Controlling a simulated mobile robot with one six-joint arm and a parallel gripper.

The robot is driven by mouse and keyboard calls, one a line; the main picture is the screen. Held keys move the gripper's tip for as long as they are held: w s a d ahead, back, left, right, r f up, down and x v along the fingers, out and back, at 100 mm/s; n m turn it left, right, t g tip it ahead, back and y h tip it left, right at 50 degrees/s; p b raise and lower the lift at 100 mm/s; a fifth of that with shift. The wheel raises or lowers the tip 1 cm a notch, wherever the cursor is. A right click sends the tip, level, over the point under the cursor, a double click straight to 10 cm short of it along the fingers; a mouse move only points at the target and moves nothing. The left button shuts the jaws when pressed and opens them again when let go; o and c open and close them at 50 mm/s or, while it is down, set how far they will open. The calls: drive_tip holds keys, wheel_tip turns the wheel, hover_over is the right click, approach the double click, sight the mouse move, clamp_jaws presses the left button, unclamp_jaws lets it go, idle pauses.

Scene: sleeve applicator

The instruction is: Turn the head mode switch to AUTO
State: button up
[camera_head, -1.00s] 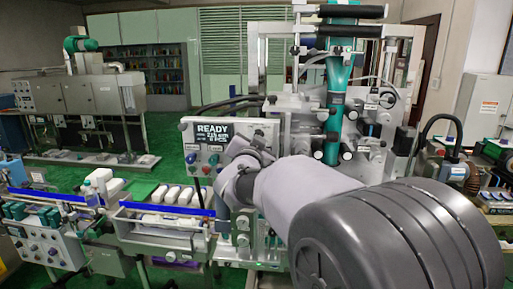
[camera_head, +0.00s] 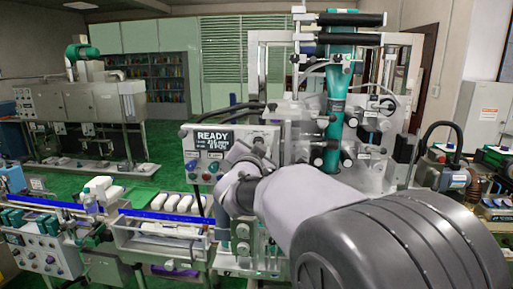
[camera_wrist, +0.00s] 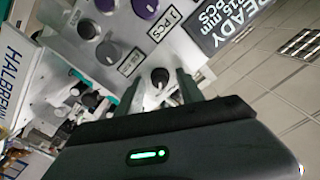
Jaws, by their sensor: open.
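The control panel (camera_head: 253,133) with the lit READY display (camera_head: 213,140) stands left of centre in the head view. In the wrist view the panel is tilted, with the display (camera_wrist: 235,22) at top right. A small black knob (camera_wrist: 160,76), likely the head mode switch, is on the panel face there. Its label and setting cannot be read. My gripper (camera_wrist: 164,84) is open, its fingertips on either side of the knob; whether they touch it I cannot tell. In the head view my own wrist hides the fingers.
Grey knobs (camera_wrist: 107,52) and purple knobs (camera_wrist: 145,8) sit close by on the same panel. A conveyor (camera_head: 160,215) with white packs runs at lower left. The teal sleeve column (camera_head: 338,100) and machine frame stand right of the panel.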

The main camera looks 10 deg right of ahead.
drive_tip(key=v, duration=1.7)
drive_tip(key=shift+s, duration=0.2)
drive_tip(key=s+f+n+g+y+b, duration=0.3)
drive_tip(key=s+f+g+b, duration=0.1)
drive_tip(key=s+f, duration=0.9)
drive_tip(key=s+d+f+n+g+y+b, duration=0.1)
drive_tip(key=s+f+g+y+b, duration=0.3)
drive_tip(key=s+f, duration=0.9)
drive_tip(key=f+n+g, duration=0.1)
drive_tip(key=g, duration=0.2)
drive_tip(key=shift+s+d+n+y, duration=0.2)
drive_tip(key=shift+d+n+y, duration=0.1)
drive_tip(key=shift+d+n, duration=0.1)
